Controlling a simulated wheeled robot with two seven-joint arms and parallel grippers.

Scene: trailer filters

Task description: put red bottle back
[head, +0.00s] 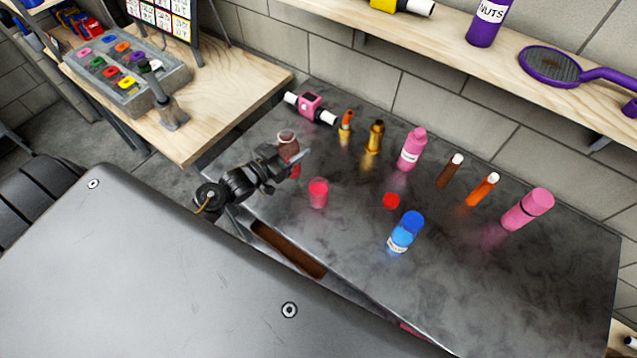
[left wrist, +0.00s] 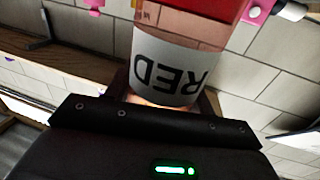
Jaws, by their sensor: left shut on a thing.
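My left gripper (head: 284,158) is shut on the red bottle (head: 288,141) above the left part of the dark metal table (head: 345,235). In the left wrist view the red bottle (left wrist: 172,72) fills the upper middle, with a white label reading "RED", upside down in the picture. Its clear upper part and some red show above the label; its top is cut off. A red cap-like disc (head: 391,201) lies on the table, right of a red translucent cup (head: 318,193). My right gripper is not in view.
A blue bottle (head: 405,233), a pink bottle (head: 411,149), a gold bottle (head: 374,138) and several cylinders stand on the table. A wooden shelf (head: 455,50) runs along the wall behind. A grey tray (head: 150,85) sits on a wooden table at left. The table's front right is clear.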

